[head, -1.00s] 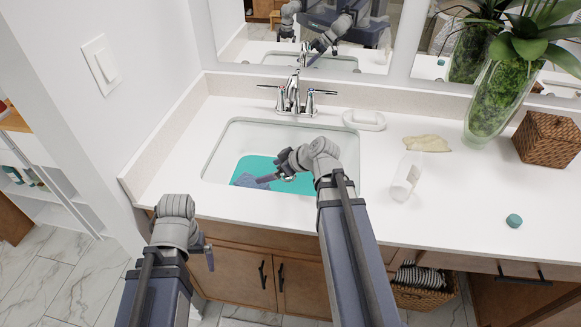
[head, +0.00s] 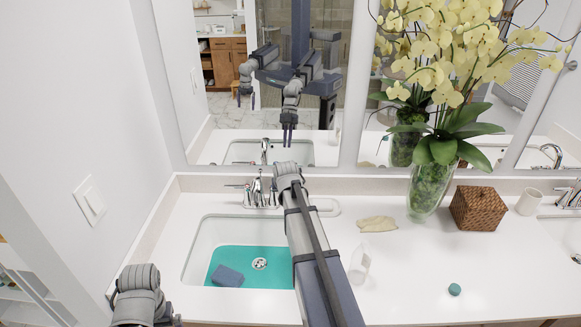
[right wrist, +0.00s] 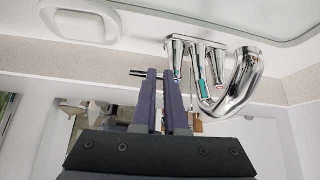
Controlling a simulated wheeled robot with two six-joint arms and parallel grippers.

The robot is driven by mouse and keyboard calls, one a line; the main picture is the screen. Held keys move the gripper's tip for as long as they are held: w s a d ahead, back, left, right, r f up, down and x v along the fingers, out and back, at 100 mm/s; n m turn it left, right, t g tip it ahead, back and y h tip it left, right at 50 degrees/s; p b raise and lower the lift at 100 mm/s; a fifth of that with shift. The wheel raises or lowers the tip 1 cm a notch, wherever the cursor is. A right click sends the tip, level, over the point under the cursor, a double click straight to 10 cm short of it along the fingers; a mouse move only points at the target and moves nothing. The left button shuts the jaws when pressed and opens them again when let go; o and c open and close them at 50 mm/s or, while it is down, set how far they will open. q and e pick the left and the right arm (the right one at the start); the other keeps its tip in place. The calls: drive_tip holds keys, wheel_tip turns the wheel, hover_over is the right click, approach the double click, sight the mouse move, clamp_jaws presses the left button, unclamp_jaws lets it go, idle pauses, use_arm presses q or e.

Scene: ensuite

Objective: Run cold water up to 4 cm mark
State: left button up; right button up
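The white sink (head: 200,240) has a flat teal area (head: 275,278) over its bottom; I cannot tell if it is a mat or water. The drain (head: 260,263) shows there. No mark or running stream is visible. The chrome faucet (head: 261,190) stands behind the basin, its left lever (head: 235,186) visible and its right one hidden by my arm. My right gripper (right wrist: 163,85) is beside the faucet's right side, fingers slightly apart, with a lever (right wrist: 137,74) showing behind them. The spout (right wrist: 240,85) is to its right. My left gripper (head: 172,321) is low left, its fingers mostly cut off.
A blue-grey sponge (head: 228,276) lies in the sink. A white soap dish (head: 328,207), a yellowish cloth (head: 377,224), a clear bottle (head: 360,262), a teal cap (head: 455,289), a plant vase (head: 428,190) and a wicker box (head: 478,208) are on the counter. The mirror is close behind the faucet.

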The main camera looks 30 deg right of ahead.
drive_tip(key=shift+m+h, duration=0.6)
drive_tip(key=shift+m, duration=0.2)
drive_tip(key=d+r, duration=0.1)
drive_tip(key=w+d+r+p, duration=0.1)
drive_tip(key=w+r, duration=0.1)
drive_tip(key=shift+d+r+p, duration=0.3)
drive_tip(key=shift+d+r, duration=0.05)
drive_tip(key=shift+d, duration=0.05)
clamp_jaws()
drive_tip(key=shift+m, duration=0.3)
drive_tip(key=b+x, duration=0.2)
drive_tip(key=x, duration=0.1)
drive_tip(key=b+x, duration=0.3)
drive_tip(key=d+b+x, duration=0.1)
drive_tip(key=b+x, duration=0.1)
drive_tip(key=x, duration=0.2)
drive_tip(key=shift+r+b, duration=0.15)
drive_tip(key=shift+b, duration=0.2)
use_arm(q)
drive_tip(key=f, duration=0.4)
drive_tip(key=shift+w+a+f, duration=0.15)
drive_tip(key=shift+w+f, duration=0.05)
drive_tip(key=shift+f, duration=0.05)
use_arm(e)
drive_tip(key=shift+s, duration=0.1)
drive_tip(key=shift+r, duration=0.1)
